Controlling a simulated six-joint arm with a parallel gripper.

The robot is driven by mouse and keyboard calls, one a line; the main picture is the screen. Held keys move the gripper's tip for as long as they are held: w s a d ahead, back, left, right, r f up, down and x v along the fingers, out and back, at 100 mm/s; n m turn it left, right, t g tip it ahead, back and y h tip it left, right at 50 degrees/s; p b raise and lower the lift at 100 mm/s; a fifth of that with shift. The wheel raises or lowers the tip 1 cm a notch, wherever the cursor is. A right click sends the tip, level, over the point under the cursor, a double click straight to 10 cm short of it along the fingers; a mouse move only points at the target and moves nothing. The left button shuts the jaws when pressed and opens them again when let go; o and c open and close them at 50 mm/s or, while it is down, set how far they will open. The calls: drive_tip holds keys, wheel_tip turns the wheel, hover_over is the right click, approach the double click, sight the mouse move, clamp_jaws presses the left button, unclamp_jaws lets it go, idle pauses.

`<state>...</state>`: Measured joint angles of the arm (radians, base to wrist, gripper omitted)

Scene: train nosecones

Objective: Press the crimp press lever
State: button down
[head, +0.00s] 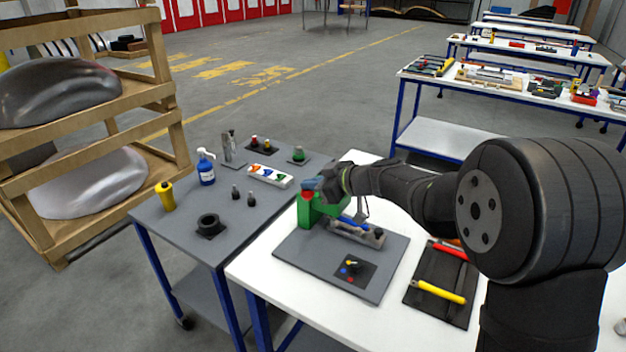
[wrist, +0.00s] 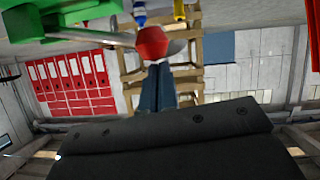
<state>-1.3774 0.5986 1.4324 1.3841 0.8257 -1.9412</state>
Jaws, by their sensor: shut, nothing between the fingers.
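The green crimp press (head: 305,213) stands at the far left corner of a grey board on the white table. Its red lever knob (head: 307,196) shows just below my gripper (head: 312,184). In the wrist view, part of the green press (wrist: 50,12) is at top left, and a grey lever rod (wrist: 92,37) runs from it to the red knob (wrist: 151,42). My gripper (wrist: 158,68) is shut and empty, with its blue-grey fingertips right at the knob. I cannot tell whether they touch it. My arm hides part of the press's surroundings.
A blue-handled tool (head: 353,222) lies in a grey holder beside the press. A dark pad (head: 355,268) with small coloured pieces is on the board (head: 300,258). A black tray (head: 424,305) holds red and yellow tools. A grey table (head: 190,222) with bottles stands left.

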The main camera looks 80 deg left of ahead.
wheel_tip(320, 180, down, 11)
drive_tip(key=s+d+n+y, duration=0.1)
drive_tip(key=shift+d+r+t, duration=0.15)
drive_tip(key=shift+r+t, duration=0.05)
drive_tip(key=shift+t, duration=0.1)
drive_tip(key=shift+f, duration=0.2)
idle(0.5)
drive_tip(key=shift+s+d, duration=0.1)
drive_tip(key=w+d+r, duration=0.2)
drive_tip(key=d+r, duration=0.4)
drive_tip(key=d, duration=0.3)
drive_tip(key=shift+d+r, duration=0.25)
drive_tip(key=shift+r, duration=0.15)
drive_tip(key=shift+s, duration=0.1)
